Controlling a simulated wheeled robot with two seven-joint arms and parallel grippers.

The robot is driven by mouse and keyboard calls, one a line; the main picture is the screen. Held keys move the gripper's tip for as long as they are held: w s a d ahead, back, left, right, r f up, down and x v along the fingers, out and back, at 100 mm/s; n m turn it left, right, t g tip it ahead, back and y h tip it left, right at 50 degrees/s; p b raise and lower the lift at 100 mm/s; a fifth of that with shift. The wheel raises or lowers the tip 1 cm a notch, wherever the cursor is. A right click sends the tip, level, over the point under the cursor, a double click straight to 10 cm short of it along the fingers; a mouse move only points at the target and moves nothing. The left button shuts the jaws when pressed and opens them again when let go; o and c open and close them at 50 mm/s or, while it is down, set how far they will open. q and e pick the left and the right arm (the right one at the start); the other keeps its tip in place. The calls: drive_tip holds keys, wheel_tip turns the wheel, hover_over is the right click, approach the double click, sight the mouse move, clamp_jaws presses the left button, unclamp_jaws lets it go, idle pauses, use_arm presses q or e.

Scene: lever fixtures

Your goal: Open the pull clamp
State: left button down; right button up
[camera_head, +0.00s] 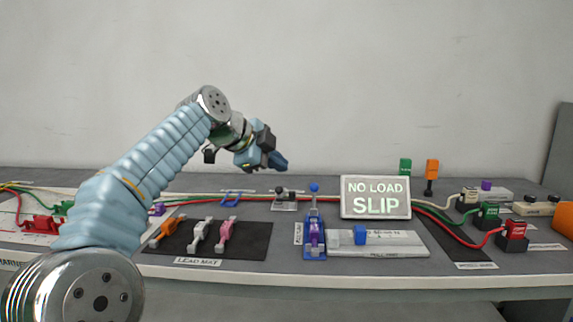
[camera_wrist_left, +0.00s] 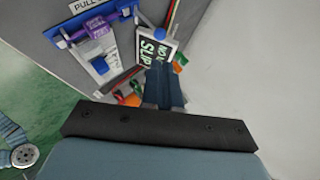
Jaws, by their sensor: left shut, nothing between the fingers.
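The pull clamp (camera_head: 314,238) is a blue fixture with a purple part and an upright post topped by a blue ball (camera_head: 314,188). It stands near the middle of the table, beside a white plate (camera_head: 400,243) carrying a blue block (camera_head: 360,235). In the left wrist view the clamp's purple part (camera_wrist_left: 97,27) shows at the upper left. My left gripper (camera_head: 280,163) is in the air, above and left of the clamp and apart from it. Its dark blue fingers (camera_wrist_left: 163,85) are shut and empty. My right gripper is not in view.
A sign reading "NO LOAD SLIP" (camera_head: 375,197) stands just right of the clamp. A dark mat (camera_head: 255,245) with orange, grey and pink levers lies left of it. Red and green cables with several coloured connectors run along the right.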

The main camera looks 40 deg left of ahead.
sight(312, 186)
use_arm(q)
drive_tip(key=x, duration=1.1)
drive_tip(key=shift+w+f+p, duration=0.2)
drive_tip(key=shift+p, duration=0.1)
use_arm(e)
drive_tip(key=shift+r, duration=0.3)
use_arm(q)
drive_tip(key=shift+w+a+r, duration=0.15)
drive_tip(key=shift+w, duration=0.15)
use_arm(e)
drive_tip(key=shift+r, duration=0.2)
use_arm(q)
drive_tip(key=shift+w+a+f+p, duration=0.1)
drive_tip(key=shift+w+a+p, duration=0.1)
drive_tip(key=shift+w+a, duration=0.3)
drive_tip(key=shift+w+a+f+p, duration=0.1)
drive_tip(key=shift+w+a+p, duration=0.15)
drive_tip(key=shift+w, duration=0.45)
drive_tip(key=shift+w+a+p, duration=0.15)
drive_tip(key=shift+w+a, duration=0.25)
drive_tip(key=shift+w, duration=0.25)
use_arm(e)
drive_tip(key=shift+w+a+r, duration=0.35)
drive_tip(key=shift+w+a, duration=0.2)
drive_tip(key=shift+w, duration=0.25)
